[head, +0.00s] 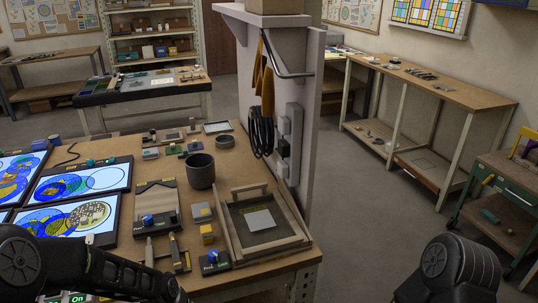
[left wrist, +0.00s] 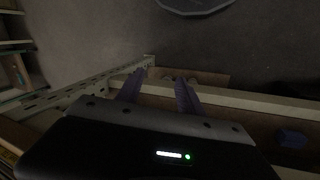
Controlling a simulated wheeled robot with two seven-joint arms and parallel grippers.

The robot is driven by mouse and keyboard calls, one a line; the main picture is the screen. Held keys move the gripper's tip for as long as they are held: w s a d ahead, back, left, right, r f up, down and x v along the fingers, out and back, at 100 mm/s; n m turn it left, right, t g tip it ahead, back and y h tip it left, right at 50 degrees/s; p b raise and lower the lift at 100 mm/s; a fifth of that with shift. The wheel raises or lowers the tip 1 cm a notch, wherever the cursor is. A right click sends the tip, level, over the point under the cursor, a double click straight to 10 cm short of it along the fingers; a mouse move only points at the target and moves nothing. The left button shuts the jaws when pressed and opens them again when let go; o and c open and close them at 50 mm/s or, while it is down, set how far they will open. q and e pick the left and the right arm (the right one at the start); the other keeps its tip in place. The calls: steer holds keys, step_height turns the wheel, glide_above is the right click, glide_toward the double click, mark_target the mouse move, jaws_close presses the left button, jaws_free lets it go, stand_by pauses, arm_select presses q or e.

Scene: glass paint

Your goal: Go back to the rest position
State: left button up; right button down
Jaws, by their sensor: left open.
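My left gripper shows in the left wrist view (left wrist: 160,79). Its two dark purplish fingers are apart with nothing between them. They are over a pale frame edge (left wrist: 235,98), with dark floor (left wrist: 190,45) beyond. In the head view my left arm (head: 88,268) comes in at the lower left, over the near left part of the workbench, and its gripper is not visible there. My right arm (head: 460,268) shows at the lower right over the floor, and its gripper is out of view.
The wooden workbench (head: 205,270) holds lit panels (head: 78,217), a dark cup (head: 201,170), a wooden tray (head: 233,233) and small tools. A white upright panel (head: 312,110) stands at its right edge. A green cart (head: 505,205) is at far right. Open floor (head: 380,235) lies between.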

arm_select(q)
steer(key=s+d+f+b, duration=0.1)
steer(key=s+d+f, duration=0.3)
steer(key=s+f, duration=0.3)
steer(key=s+d+f+b, duration=0.2)
steer(key=s+d+f, duration=0.2)
steer(key=s+f, duration=0.3)
step_height(320, 180, down, 3)
steer(key=shift+s+d+f+h, duration=0.2)
steer(key=shift+s+h, duration=0.1)
steer(key=shift+h, duration=0.1)
